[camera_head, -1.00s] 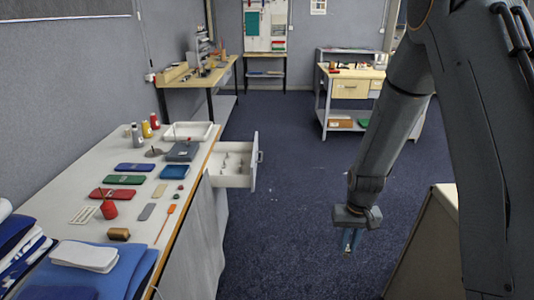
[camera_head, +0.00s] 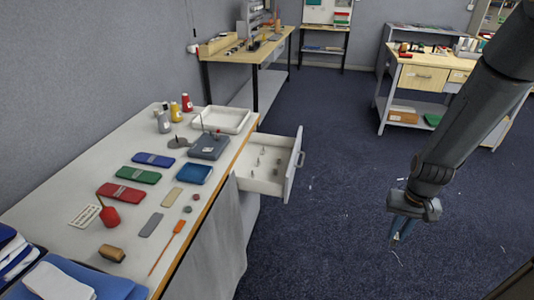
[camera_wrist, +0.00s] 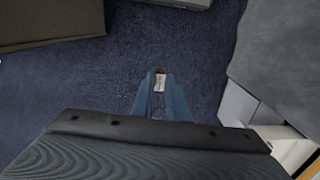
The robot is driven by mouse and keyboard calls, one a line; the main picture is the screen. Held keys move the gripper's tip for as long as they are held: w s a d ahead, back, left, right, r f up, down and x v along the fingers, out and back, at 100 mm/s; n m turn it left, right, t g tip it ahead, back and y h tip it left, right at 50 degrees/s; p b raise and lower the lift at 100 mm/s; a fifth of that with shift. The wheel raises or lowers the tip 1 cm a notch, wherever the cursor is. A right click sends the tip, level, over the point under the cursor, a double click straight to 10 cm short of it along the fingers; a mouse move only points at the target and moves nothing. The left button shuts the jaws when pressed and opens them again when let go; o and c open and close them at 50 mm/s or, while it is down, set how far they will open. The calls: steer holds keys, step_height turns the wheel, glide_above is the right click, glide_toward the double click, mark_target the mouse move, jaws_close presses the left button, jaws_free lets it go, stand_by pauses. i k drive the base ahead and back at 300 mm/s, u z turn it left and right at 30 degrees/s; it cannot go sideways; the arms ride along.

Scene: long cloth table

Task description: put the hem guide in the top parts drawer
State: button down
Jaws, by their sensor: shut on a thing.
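My gripper (camera_head: 403,232) hangs low at the right of the head view, over the dark carpet, well right of the open drawer. In the wrist view its blue fingers (camera_wrist: 160,92) are closed on a small pale, metallic piece, likely the hem guide (camera_wrist: 160,81), at the fingertips. The fingers hide part of it. The top parts drawer (camera_head: 254,186) is white and pulled out from the right side of the table. Several small pale things stand inside it, with bare floor between them.
The cloth table (camera_head: 222,187) carries a white tray (camera_head: 243,126), a grey box (camera_head: 209,148), spools and coloured cases. A grey cloth (camera_head: 220,240) hangs from its edge beside the drawer. Open carpet (camera_head: 330,220) lies between drawer and gripper. A wooden bench (camera_head: 425,75) stands behind.

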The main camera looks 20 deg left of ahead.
mark_target(281, 155)
steer(key=i, duration=3.2)
steer(key=u, duration=3.6)
